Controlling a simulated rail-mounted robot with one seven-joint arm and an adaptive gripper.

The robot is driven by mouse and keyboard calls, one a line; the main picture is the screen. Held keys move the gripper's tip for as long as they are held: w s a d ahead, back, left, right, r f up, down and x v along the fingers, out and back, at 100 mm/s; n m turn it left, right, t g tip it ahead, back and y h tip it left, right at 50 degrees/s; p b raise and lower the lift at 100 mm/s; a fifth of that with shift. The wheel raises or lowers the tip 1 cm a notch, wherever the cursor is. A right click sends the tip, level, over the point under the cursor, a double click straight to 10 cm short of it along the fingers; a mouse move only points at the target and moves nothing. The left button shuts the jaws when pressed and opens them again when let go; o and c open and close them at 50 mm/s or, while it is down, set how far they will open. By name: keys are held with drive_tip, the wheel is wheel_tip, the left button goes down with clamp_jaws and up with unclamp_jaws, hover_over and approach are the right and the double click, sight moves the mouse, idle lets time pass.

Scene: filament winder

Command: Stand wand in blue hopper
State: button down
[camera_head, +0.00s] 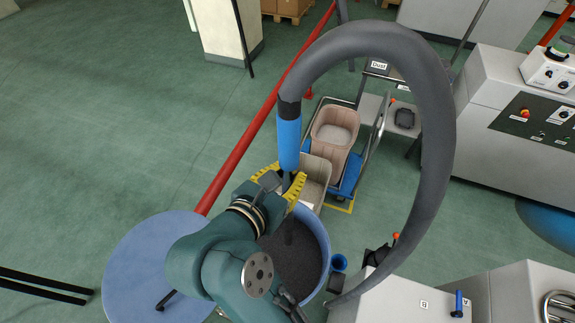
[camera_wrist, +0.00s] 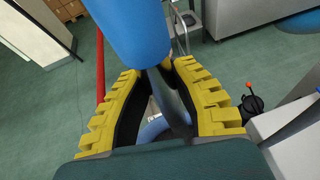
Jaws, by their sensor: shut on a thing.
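The wand (camera_head: 288,143) has a blue grip, with a thick grey hose (camera_head: 437,110) arching from its top to the right. My gripper (camera_head: 281,180) has yellow toothed fingers and is shut on the wand below the blue grip. In the wrist view, the wand (camera_wrist: 130,28) runs between the fingers of my gripper (camera_wrist: 160,78), and a dark tube continues below. The wand looks roughly upright. The blue hopper (camera_head: 325,243), round and holding dark granules, lies under my gripper. My arm hides its left side. I cannot tell whether the wand's lower end touches the granules.
A round blue lid-like disc (camera_head: 135,262) is at the lower left. Beige bins (camera_head: 334,130) stand on a blue cart behind the hopper. A red rail (camera_head: 240,155) runs diagonally behind my arm. Grey machine cabinets (camera_head: 400,298) stand at the right. Open green floor is at left.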

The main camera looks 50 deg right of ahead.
hover_over(286, 236)
drive_tip(key=d, duration=0.1)
wheel_tip(286, 236, down, 9)
wheel_tip(286, 236, down, 24)
drive_tip(key=b, duration=1.6)
drive_tip(key=shift+w+r, duration=0.1)
drive_tip(key=shift+r, duration=0.15)
drive_tip(key=shift+c, duration=1)
unclamp_jaws()
drive_tip(key=shift+f, duration=0.15)
drive_tip(key=shift+p+v, duration=1.1)
drive_tip(key=shift+v, duration=1.4)
drive_tip(key=p+v, duration=0.2)
drive_tip(key=v, duration=0.6)
